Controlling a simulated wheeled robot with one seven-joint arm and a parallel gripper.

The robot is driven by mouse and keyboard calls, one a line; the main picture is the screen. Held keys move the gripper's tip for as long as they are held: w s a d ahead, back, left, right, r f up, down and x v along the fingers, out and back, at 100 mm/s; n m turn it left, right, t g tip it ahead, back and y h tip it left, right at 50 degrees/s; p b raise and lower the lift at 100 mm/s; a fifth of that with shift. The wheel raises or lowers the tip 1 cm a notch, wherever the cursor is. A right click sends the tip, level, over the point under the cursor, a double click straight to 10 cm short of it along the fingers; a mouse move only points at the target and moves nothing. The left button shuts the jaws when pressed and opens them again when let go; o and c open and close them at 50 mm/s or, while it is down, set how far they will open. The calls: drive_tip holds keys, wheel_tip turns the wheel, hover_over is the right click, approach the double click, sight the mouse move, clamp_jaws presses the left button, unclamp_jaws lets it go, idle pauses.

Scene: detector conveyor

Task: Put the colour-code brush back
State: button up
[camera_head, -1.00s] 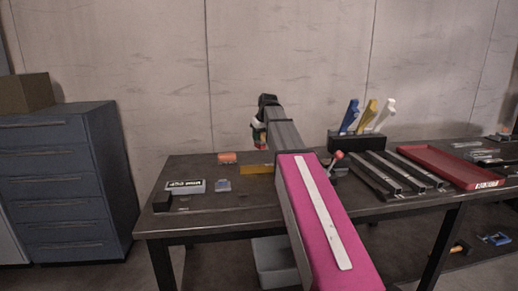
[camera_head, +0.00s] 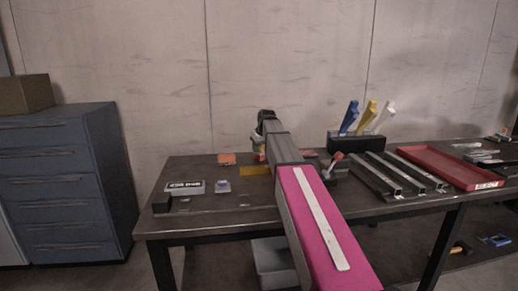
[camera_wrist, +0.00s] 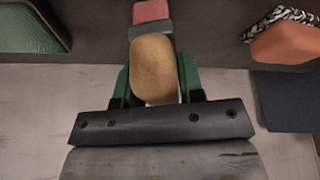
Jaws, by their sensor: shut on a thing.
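My gripper (camera_wrist: 154,85) is shut on a tan, rounded thing (camera_wrist: 153,68) held between its green fingers in the wrist view. A grey part and a red-pink piece (camera_wrist: 150,11) show beyond it; I cannot tell whether they belong to it. In the head view my gripper (camera_head: 260,152) is small and partly hidden by my arm, above the back of the table. A black holder (camera_head: 345,143) stands at the table's back with a blue-handled (camera_head: 349,116), a yellow-handled (camera_head: 368,115) and a white-handled brush (camera_head: 384,113) upright in it. The brush heads are hidden.
The dark table (camera_head: 215,222) carries an orange block (camera_head: 227,159), a yellow plate (camera_head: 257,171), a labelled box (camera_head: 185,187), metal rails (camera_head: 390,170) and a red tray (camera_head: 450,168). The wrist view shows an orange thing with a striped edge (camera_wrist: 288,42). The front left tabletop has free room.

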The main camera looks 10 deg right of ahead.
drive_tip(key=shift+f, duration=0.1)
drive_tip(key=o, duration=0.9)
drive_tip(key=v, duration=1.2)
